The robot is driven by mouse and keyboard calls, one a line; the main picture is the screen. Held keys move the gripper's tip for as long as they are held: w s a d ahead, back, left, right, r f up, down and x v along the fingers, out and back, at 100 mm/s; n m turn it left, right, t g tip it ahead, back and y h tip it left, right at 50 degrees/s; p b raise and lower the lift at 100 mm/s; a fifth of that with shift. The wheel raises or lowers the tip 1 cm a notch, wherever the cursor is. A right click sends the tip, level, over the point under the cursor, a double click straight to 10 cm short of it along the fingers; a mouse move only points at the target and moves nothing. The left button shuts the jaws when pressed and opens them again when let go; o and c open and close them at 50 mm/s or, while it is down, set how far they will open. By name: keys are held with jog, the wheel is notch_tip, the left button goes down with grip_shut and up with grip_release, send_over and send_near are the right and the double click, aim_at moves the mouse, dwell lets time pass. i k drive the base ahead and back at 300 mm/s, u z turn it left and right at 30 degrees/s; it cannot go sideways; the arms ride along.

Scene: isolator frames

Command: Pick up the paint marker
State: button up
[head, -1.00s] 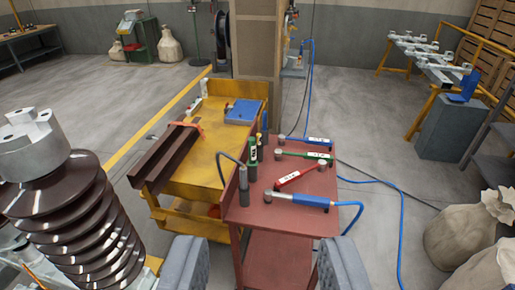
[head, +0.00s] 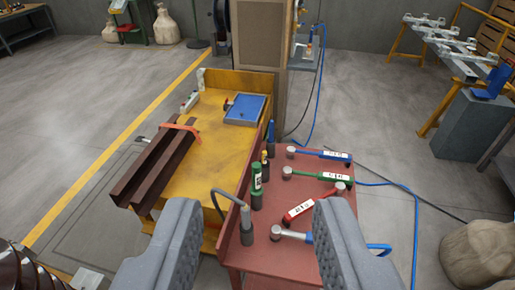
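Several slim upright pieces stand in a row along the left edge of the red cart top (head: 300,225). They are a green one with a white label (head: 256,178), a small yellow-and-black one (head: 264,158) and a blue one (head: 271,134). I cannot tell for certain which is the paint marker. My gripper (head: 256,212) shows as two grey padded fingers at the bottom. It is open and empty, with the fingers well apart. In the picture, the green piece lies above the gap between them. The right finger hides part of the cart top.
Blue (head: 325,155), green (head: 322,176) and red (head: 300,211) handled tools lie on the cart. A grey cylinder with a hose (head: 246,222) stands at its left edge. A yellow bench (head: 215,150) with brown beams (head: 158,165) adjoins it. A column (head: 258,45) rises behind.

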aim_at(265, 163)
jog(key=i, duration=0.85)
jog(key=z, duration=0.05)
